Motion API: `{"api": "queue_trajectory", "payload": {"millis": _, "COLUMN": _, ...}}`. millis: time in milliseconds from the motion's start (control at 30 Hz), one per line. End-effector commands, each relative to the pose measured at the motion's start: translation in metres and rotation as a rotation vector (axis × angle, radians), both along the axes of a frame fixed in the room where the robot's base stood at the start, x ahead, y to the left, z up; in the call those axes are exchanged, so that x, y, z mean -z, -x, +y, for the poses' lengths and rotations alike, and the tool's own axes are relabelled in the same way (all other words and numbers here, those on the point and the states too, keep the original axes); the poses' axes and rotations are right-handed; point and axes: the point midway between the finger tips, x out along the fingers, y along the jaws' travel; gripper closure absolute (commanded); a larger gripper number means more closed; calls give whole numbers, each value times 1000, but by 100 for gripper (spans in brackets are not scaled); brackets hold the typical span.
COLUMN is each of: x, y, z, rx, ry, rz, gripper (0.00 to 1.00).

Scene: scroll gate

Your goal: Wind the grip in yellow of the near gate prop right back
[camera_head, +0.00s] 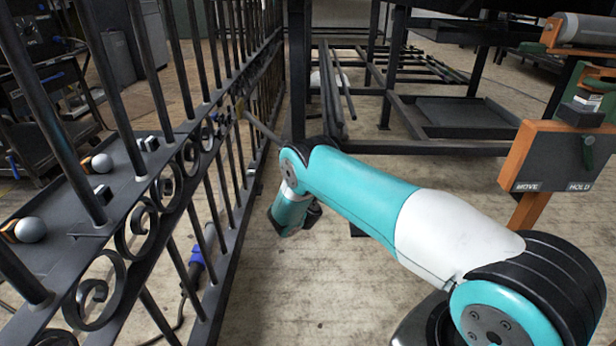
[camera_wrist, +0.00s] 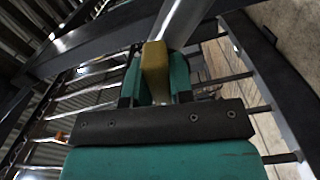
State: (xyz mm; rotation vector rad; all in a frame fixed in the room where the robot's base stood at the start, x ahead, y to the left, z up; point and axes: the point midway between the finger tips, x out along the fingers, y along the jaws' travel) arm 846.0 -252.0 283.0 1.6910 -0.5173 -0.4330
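The yellow grip (camera_wrist: 155,70) stands between the two teal fingers of my gripper (camera_wrist: 155,82) in the wrist view. The fingers lie against it on both sides, with no clear gap, so my gripper looks shut on it. A grey bar (camera_wrist: 187,18) runs up and to the right behind the grip. In the head view a slim grey rod (camera_head: 262,126) runs from a small yellowish piece (camera_head: 240,108) at the gate (camera_head: 165,160) towards my elbow, which hides its near end. My fingers do not show in the head view.
Behind the gate's bars is a dark tray (camera_head: 75,195) with round-headed pieces on it. A dark rack (camera_head: 430,120) stands behind my arm. An orange-framed board (camera_head: 560,160) marked MOVE and HOLD is at the right. The floor (camera_head: 330,270) below my arm is mostly clear.

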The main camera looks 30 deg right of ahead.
Motion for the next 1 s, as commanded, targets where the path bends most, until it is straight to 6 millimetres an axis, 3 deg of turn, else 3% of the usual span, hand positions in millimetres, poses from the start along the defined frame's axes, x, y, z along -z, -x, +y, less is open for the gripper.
{"api": "queue_trajectory", "payload": {"millis": 33, "x": 1, "y": 0, "z": 2, "rx": -5, "ry": 0, "rz": 2, "gripper": 67}}
{"api": "queue_trajectory", "payload": {"millis": 100, "x": 1, "y": 0, "z": 2, "rx": -4, "ry": 0, "rz": 2, "gripper": 53}}
{"api": "queue_trajectory", "payload": {"millis": 467, "x": -1, "y": 5, "z": 4, "rx": -2, "ry": 0, "rz": 3, "gripper": 53}}
{"api": "queue_trajectory", "payload": {"millis": 733, "x": -5, "y": 49, "z": 35, "rx": -5, "ry": 4, "rz": 10, "gripper": 53}}
{"api": "queue_trajectory", "payload": {"millis": 1000, "x": -7, "y": 58, "z": 42, "rx": -2, "ry": 0, "rz": 1, "gripper": 53}}
